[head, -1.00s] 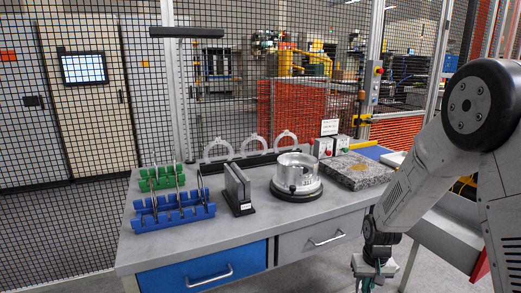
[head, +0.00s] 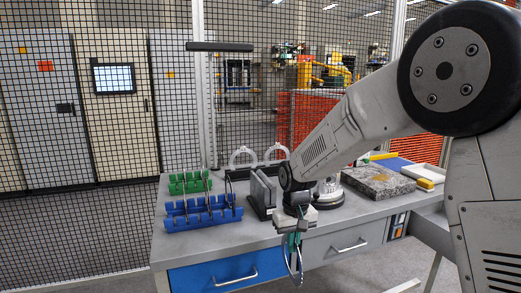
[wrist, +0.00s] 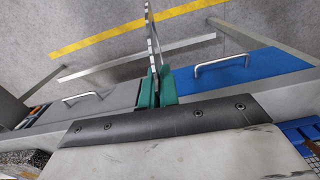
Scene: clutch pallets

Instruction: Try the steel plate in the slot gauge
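My gripper (head: 294,243) hangs in front of the bench's front edge, above the drawers, with its green fingers pointing down. In the wrist view its green fingers (wrist: 155,76) are closed on a thin steel plate (wrist: 152,35), seen nearly edge-on. In the head view the steel plate (head: 299,264) hangs below the fingers as a thin curved rim. The slot gauge (head: 262,190), a pair of dark upright slabs on a black base, stands on the bench to the left of and behind my gripper. My wrist covers part of its right side. The plate is apart from the gauge.
A blue rack (head: 203,220) and a green rack (head: 177,187) holding thin plates stand left on the bench (head: 185,250). White rings (head: 243,156) stand behind. A round metal housing (head: 329,195) is partly hidden by my arm. A granite block (head: 378,183) lies right.

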